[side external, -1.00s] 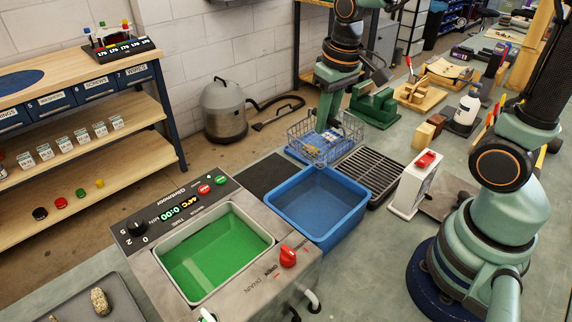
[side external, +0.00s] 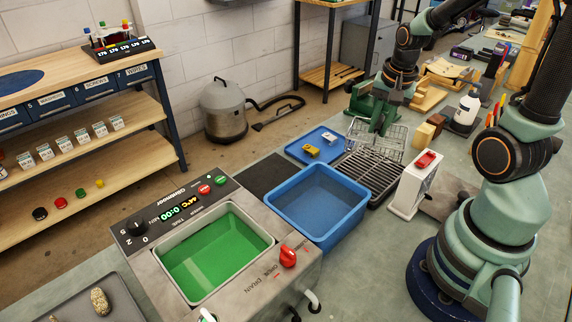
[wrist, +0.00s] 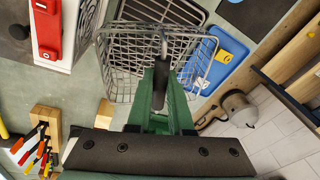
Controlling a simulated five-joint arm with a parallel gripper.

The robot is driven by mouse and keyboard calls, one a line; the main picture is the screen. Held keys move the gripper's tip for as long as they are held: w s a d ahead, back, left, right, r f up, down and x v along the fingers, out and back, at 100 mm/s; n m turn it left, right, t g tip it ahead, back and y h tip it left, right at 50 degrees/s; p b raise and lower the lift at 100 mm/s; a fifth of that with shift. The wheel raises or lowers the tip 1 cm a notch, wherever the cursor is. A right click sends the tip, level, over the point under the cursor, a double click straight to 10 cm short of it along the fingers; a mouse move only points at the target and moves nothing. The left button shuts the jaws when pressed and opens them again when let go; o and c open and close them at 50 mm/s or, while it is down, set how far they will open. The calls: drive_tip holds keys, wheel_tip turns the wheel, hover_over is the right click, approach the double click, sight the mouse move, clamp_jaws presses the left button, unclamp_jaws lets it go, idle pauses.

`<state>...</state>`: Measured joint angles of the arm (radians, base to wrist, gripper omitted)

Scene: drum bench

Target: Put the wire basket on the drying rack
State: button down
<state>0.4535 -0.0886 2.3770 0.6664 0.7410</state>
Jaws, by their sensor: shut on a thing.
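The wire basket (side external: 396,146) is an open grey mesh box, seen over the far end of the drying rack (side external: 370,178), a dark slatted tray. My gripper (side external: 381,130) is shut on the basket from above. In the wrist view my gripper (wrist: 161,52) closes on the near part of the basket (wrist: 124,52), which looks empty. Part of the rack (wrist: 196,12) shows beyond the basket there. I cannot tell whether the basket's bottom touches the rack.
A flat blue tray (side external: 301,153) with a yellow and a grey piece lies left of the basket. A deep blue tub (side external: 318,231) is in front of the rack. A white box with a red top (side external: 412,190) stands to the right, close by.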

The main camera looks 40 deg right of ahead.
sight(381, 125)
drive_tip(key=shift+f, duration=3)
drive_tip(key=shift+f, duration=0.5)
drive_tip(key=c, duration=0.7)
unclamp_jaws()
drive_tip(key=shift+c, duration=0.2)
drive_tip(key=r, duration=0.4)
drive_tip(key=s+a+r, duration=0.1)
drive_tip(key=r, duration=0.7)
drive_tip(key=shift+s+a, duration=0.15)
drive_tip(key=shift+s, duration=0.25)
drive_tip(key=w+a+r+n+t+y, duration=0.1)
drive_tip(key=a+r+n+t, duration=0.2)
drive_tip(key=a+n, duration=1)
wheel_tip(381, 125, up, 4)
drive_tip(key=shift+f+n+t, duration=0.1)
drive_tip(key=shift+n+t, duration=0.2)
